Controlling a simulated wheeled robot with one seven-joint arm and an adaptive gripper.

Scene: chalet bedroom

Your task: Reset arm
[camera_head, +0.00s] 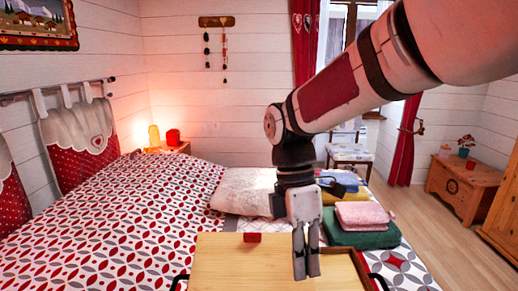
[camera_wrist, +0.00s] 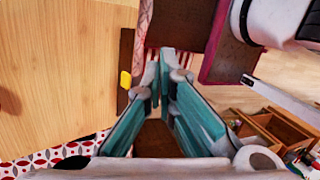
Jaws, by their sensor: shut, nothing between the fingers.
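My gripper (camera_head: 306,277) points down at the end of my arm, over the right part of a wooden tray (camera_head: 225,267) in the head view. Its fingers are together with nothing between them. In the wrist view the gripper (camera_wrist: 164,60) shows its two teal-padded fingers meeting at the tips. The gripper and the lower arm hide part of the tray and of the bedding behind it.
The tray, with black handles, is on the patterned bed (camera_head: 95,225). A small red object (camera_head: 252,237) is at its back edge. Folded pink (camera_head: 364,214) and green (camera_head: 365,239) cloths lie right of my gripper. A wooden chest (camera_head: 466,187) stands at right; floor before it is clear.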

